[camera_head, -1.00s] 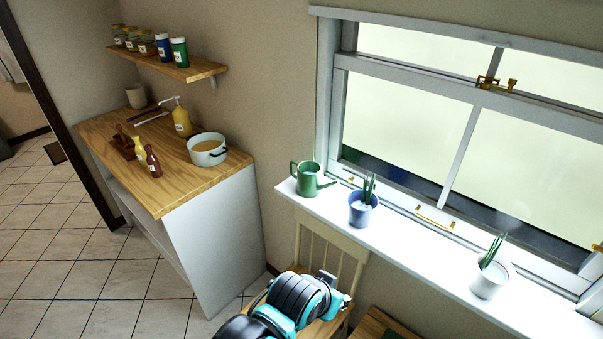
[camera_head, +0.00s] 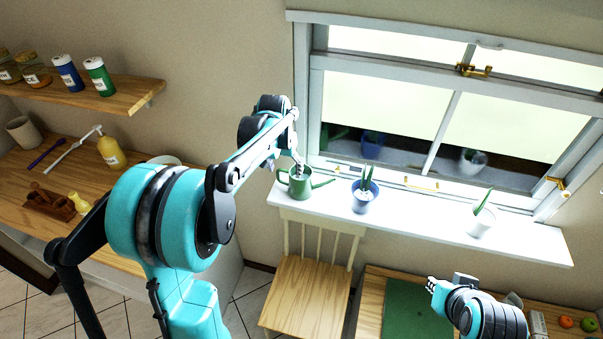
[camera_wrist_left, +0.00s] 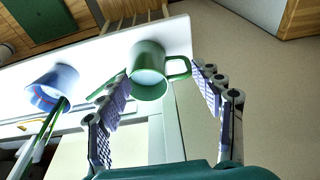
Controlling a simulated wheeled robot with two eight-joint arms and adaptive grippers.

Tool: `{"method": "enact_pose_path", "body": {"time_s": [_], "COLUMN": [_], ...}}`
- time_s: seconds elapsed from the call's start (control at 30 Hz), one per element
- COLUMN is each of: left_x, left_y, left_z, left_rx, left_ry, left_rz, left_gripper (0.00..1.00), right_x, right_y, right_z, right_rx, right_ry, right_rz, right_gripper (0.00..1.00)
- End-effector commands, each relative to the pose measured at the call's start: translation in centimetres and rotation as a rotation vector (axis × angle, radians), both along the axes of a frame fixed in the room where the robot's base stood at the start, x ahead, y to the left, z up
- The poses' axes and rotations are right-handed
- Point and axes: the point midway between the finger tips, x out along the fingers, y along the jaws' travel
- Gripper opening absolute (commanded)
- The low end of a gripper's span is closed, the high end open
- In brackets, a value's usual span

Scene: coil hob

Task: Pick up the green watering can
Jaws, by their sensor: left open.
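The green watering can (camera_head: 300,187) stands upright at the left end of the white windowsill (camera_head: 420,225), its spout towards the right. My left gripper (camera_head: 298,164) is open just above and in front of it in the head view, partly covering its top. In the left wrist view, the open left gripper (camera_wrist_left: 158,84) has its fingers on either side of the watering can (camera_wrist_left: 148,72). The handle points towards one finger and the spout lies by the other. I cannot tell whether a finger touches it.
A blue pot (camera_head: 364,200) with a plant stands close to the right of the can. A white pot (camera_head: 482,222) is farther along the sill. The window (camera_head: 445,110) rises behind. A wooden chair (camera_head: 305,290) is below, and a counter (camera_head: 30,175) is at left.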

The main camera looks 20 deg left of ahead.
Motion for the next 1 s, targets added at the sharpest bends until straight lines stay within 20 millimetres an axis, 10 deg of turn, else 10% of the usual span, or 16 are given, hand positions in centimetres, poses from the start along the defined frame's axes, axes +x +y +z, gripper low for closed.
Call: {"method": "enact_pose_path", "body": {"time_s": [0.23, 1.0], "left_x": [4.0, 6.0], "left_y": [2.6, 3.6], "left_z": [-2.2, -10.6], "left_rx": [-0.014, -0.015], "left_ry": [0.078, 0.089], "left_rz": [0.008, 0.008], "left_gripper": [0.66, 0.66], "right_x": [0.0, 0.0], "right_y": [0.0, 0.0], "right_z": [2.6, 2.0], "right_rx": [0.0, 0.0], "right_ry": [0.0, 0.0], "right_rz": [0.0, 0.0], "right_gripper": [0.15, 0.15]}}
